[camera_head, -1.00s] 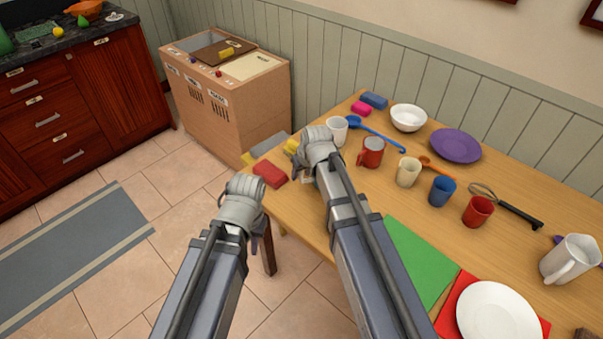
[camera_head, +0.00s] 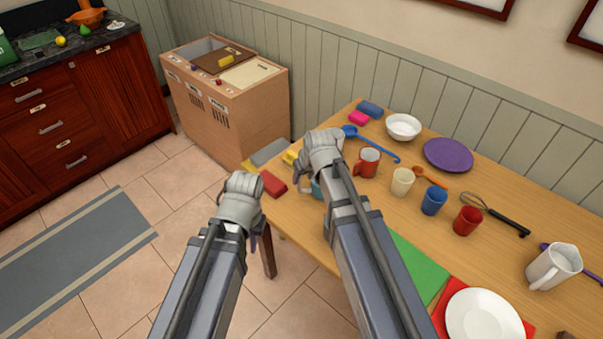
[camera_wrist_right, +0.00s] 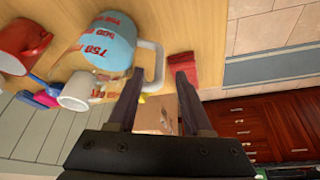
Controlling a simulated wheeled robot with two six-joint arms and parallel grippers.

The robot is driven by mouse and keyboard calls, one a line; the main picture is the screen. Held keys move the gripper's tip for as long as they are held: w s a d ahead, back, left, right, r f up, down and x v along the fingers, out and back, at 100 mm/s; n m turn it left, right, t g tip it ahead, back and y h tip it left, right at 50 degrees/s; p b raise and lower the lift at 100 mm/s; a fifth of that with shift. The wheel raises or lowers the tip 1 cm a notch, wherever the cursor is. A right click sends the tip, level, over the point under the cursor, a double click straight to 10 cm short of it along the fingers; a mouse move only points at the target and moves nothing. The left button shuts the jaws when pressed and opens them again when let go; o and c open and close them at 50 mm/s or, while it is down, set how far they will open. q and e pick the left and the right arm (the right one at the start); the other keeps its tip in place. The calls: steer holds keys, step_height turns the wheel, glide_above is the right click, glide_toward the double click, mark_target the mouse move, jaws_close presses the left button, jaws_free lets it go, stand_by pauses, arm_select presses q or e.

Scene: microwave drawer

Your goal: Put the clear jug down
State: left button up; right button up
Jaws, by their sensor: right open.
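The clear jug (camera_wrist_right: 105,45) has red measure marks, light blue contents and a pale handle (camera_wrist_right: 153,68). In the head view only a teal bit of it (camera_head: 317,187) shows beside my right arm. It appears upright at the table; whether its base touches the wood is hidden. My right gripper (camera_head: 318,150) is open in the right wrist view (camera_wrist_right: 157,88), its fingers apart near the jug's handle, not closed on it. My left gripper (camera_head: 242,200) is off the table's left edge; its fingertips are mostly hidden.
The wooden table (camera_head: 330,240) also holds a red mug (camera_head: 367,162), cream cup (camera_head: 402,181), blue cup (camera_head: 434,201), red cup (camera_head: 468,220), white pitcher (camera_head: 553,265) and white plate (camera_head: 482,318). Red (camera_head: 272,184) and yellow blocks lie near the left edge. A white cup (camera_wrist_right: 77,92) stands beside the jug.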

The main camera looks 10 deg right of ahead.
steer(key=a+p+v, duration=0.1)
steer(key=p+v, duration=0.3)
steer(key=v, duration=0.2)
steer(key=s+a+f+g+h, duration=0.1)
steer(key=s+a+g, duration=0.1)
steer(key=s, duration=0.6)
steer(key=s+a+f+g+h, duration=0.1)
steer(key=s+a+g, duration=0.1)
steer(key=s, duration=0.7)
steer(key=shift+a+n+g+h, duration=0.3)
steer(key=shift+a+n+g, duration=0.1)
steer(key=shift+a, duration=0.2)
steer(key=shift+s, duration=0.1)
